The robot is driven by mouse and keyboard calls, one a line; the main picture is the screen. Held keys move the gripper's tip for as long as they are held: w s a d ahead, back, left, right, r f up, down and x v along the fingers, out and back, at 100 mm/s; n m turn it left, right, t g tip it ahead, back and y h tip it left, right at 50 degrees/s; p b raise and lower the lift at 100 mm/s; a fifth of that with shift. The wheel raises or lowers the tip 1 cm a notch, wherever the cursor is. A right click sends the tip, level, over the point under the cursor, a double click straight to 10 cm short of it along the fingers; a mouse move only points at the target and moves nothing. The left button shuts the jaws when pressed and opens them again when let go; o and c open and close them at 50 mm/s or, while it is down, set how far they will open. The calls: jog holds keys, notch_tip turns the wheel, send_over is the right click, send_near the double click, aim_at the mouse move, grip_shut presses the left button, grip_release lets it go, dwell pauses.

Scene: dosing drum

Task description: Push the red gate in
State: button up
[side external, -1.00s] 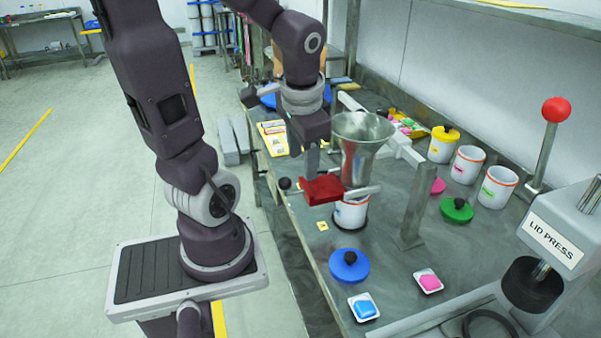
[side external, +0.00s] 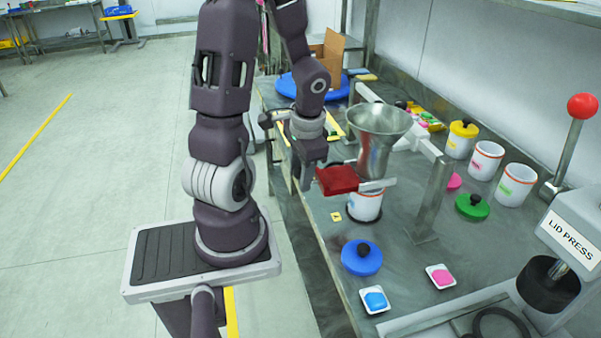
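The red gate (side external: 337,180) is a red block on the left side of the metal funnel (side external: 379,135), at the level of its narrow outlet. A pale bar (side external: 384,184) shows at the right of the outlet. A white jar with an orange rim (side external: 365,205) stands below, partly hidden by the gate and bar. My gripper (side external: 307,183) points down just left of the red gate, with its tip at about the gate's height. It looks very close to the gate; I cannot tell whether they touch. Its fingers are too small and dark to tell open from shut.
A blue lid (side external: 361,257) and small dishes with blue (side external: 375,300) and pink (side external: 440,277) pieces lie in front. A metal post (side external: 434,200) stands right of the funnel. The lid press (side external: 560,250) is at the far right. White jars (side external: 486,160) stand behind.

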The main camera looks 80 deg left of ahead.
jog(key=c, duration=0.7)
jog(key=shift+w, duration=0.15)
dwell(0.7)
